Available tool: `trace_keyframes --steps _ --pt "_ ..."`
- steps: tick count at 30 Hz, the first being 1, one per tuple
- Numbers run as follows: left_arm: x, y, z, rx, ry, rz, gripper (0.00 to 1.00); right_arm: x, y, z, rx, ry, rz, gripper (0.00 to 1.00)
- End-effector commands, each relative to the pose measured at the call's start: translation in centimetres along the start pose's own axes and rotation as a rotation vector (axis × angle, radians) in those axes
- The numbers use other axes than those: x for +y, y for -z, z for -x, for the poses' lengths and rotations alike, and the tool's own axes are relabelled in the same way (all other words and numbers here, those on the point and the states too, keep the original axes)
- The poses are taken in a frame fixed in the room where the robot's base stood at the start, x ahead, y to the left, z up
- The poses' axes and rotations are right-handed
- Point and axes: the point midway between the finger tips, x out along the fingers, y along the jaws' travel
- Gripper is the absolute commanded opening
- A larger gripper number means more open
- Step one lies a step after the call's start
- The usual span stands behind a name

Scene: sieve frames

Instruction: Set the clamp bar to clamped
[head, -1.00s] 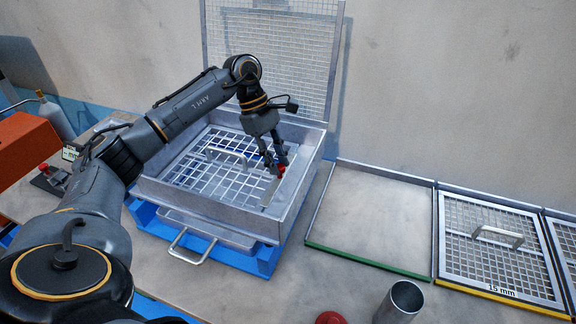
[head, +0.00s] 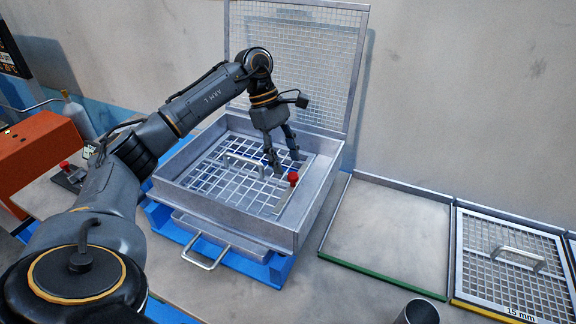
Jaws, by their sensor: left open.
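The clamp bar (head: 284,199) is a narrow grey metal strip along the right inner side of the sieve box (head: 228,218). A red knob (head: 293,178) stands up on it. A screen with a silver handle (head: 244,163) lies in the box beside the bar. My left gripper (head: 283,160) is open and empty over the box, just behind and a little left of the red knob. Its two fingers point down and look apart from the knob. Part of the bar's far end is hard to make out. My right gripper is not in view.
The mesh lid (head: 300,60) stands open behind the box. A pull handle (head: 206,256) sticks out in front, above a blue base (head: 262,270). An empty green-edged frame (head: 390,230) and a 15 mm screen (head: 515,265) lie to the right. A metal cup (head: 420,312) stands in front.

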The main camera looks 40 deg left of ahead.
Motion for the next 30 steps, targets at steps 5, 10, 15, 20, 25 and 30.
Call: trace_keyframes --steps 5,10,15,20,25,30 --pt "0.1 0.0 4.2 -0.001 -0.005 0.001 0.48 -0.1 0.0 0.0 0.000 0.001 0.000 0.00" --pt "0.0 0.1 7.2 -0.001 -0.004 0.002 0.48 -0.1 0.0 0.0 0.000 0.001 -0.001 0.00" --pt "0.0 0.1 8.8 -0.001 -0.002 0.001 0.48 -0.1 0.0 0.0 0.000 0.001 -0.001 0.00" --pt "-0.1 0.2 9.1 -0.001 0.000 0.001 0.48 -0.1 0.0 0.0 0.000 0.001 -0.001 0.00" --pt "-0.1 0.2 9.1 -0.001 0.000 0.001 0.48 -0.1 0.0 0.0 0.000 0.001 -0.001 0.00" --pt "-0.1 0.2 9.1 -0.001 0.000 0.001 0.48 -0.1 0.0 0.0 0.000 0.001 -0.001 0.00"
